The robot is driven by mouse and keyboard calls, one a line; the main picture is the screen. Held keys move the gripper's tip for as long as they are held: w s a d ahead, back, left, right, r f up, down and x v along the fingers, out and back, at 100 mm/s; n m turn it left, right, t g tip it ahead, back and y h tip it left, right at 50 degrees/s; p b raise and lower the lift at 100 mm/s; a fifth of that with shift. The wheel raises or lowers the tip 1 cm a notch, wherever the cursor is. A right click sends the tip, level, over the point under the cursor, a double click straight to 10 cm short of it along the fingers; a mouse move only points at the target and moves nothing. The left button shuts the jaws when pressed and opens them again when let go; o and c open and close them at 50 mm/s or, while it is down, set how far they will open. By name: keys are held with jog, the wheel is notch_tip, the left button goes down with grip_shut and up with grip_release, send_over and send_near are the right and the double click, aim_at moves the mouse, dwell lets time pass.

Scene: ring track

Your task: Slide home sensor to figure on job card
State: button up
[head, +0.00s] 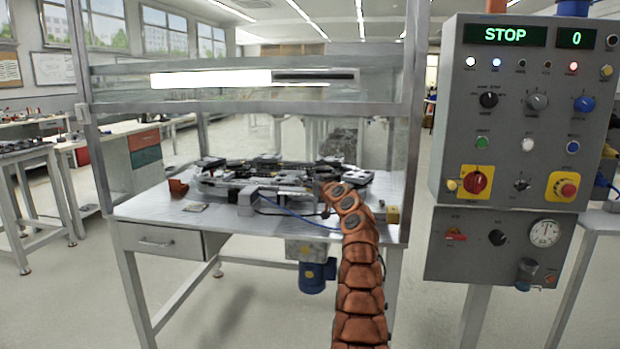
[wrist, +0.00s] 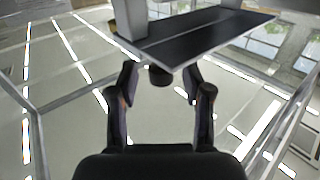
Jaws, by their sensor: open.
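The ring track (head: 225,182) lies on the metal bench, with dark carriages and grey blocks on it. My brown segmented arm reaches to its right front, and the gripper end is small and partly hidden there. In the wrist view my gripper (wrist: 165,88) is open. A short dark round knob (wrist: 160,76) hangs under a dark plate (wrist: 205,35), between and slightly beyond the fingertips. I cannot tell whether the fingers touch it, or whether it belongs to the home sensor. A small card (head: 195,207) lies at the bench's left front; its writing is unreadable.
A control panel (head: 515,130) showing STOP and 0 stands close on the right. The bench frame (head: 410,120) has an upright near my arm. A red-brown block (head: 178,188) sits at the bench's left. A blue motor (head: 313,278) hangs below. The front left bench top is mostly clear.

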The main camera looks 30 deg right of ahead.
jog(key=shift+w, duration=0.3)
grip_shut()
dwell(0.6)
